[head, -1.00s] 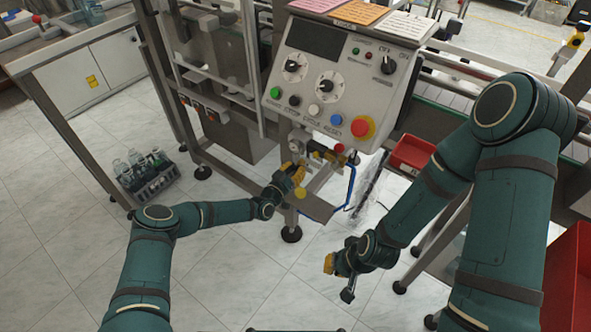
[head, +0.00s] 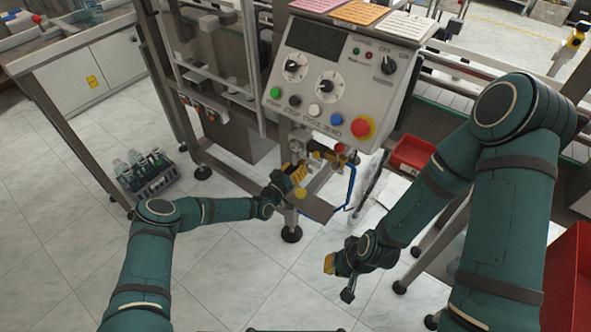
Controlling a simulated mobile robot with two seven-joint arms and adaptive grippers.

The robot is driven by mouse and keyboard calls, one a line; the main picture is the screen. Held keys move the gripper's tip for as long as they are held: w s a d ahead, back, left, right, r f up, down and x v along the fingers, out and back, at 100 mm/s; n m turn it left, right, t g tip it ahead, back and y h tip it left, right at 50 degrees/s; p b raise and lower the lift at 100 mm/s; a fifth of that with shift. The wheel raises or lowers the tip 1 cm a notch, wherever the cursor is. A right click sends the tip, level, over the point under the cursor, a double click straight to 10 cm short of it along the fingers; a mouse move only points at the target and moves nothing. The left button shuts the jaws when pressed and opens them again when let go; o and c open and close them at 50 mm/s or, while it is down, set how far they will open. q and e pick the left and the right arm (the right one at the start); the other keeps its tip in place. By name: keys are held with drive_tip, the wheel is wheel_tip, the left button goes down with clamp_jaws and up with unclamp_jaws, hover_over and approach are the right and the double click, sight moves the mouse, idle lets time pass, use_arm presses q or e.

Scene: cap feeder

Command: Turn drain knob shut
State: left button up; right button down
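A small yellow knob (head: 300,193) shows at the lower end of the fittings under the control panel; I cannot tell for sure that it is the drain knob. A red knob (head: 339,148) sits higher, at the right of these fittings. My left gripper (head: 297,172), with yellow finger pads, is at the fittings, just above the yellow knob. It covers part of them, and whether it touches or grips anything is too small to tell. My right gripper (head: 336,279) hangs over the floor, its fingers apart and empty.
The control panel (head: 340,75) with dials and buttons overhangs the fittings. A blue tube (head: 351,187) hangs to their right. A red bin (head: 411,154) is further right. A grey bottle crate (head: 150,180) stands on the floor at left. Machine legs flank the fittings.

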use_arm(q)
drive_tip(key=shift+o, duration=1.1)
drive_tip(key=shift+s+a, duration=0.1)
drive_tip(key=v, duration=1.1)
drive_tip(key=shift+s+a, duration=0.2)
drive_tip(key=shift+s, duration=0.1)
